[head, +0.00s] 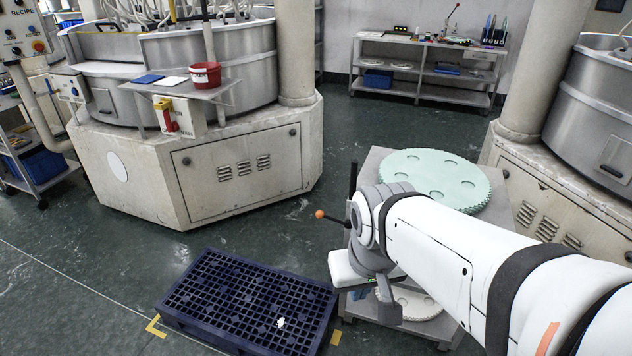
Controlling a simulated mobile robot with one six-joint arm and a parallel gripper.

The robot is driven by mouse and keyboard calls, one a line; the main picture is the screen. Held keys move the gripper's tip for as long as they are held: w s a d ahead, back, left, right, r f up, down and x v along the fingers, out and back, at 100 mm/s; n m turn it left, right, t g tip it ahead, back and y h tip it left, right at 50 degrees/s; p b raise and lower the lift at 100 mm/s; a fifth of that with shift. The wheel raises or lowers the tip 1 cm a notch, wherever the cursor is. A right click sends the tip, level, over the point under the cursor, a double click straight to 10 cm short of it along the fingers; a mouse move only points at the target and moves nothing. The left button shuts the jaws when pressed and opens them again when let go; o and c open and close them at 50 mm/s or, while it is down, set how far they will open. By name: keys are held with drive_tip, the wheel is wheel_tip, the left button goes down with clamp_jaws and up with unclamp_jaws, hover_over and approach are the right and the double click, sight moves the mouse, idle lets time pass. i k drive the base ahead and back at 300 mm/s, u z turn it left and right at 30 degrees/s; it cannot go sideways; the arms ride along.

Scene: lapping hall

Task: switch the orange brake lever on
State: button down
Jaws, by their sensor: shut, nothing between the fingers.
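The orange brake lever shows as a small orange ball (319,214) on a thin dark rod. It sticks out to the left beside the trolley (371,163) that carries pale green discs. The rod's right end runs behind my arm's grey wrist, so its pivot is hidden. My gripper (346,270) is at the end of my white arm, below the lever's ball and slightly right of it. It is apart from the ball in the picture. It is shut and empty, and its fingertips are hard to make out.
A dark blue plastic pallet (250,305) lies on the floor at the lower middle. A large lapping machine (200,170) stands at the left, another (570,190) at the right. A metal shelf bench (425,85) stands at the back.

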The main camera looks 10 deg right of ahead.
sight(319, 215)
drive_tip(key=u, duration=0.15)
drive_tip(key=i, duration=0.85)
drive_tip(key=z, duration=0.05)
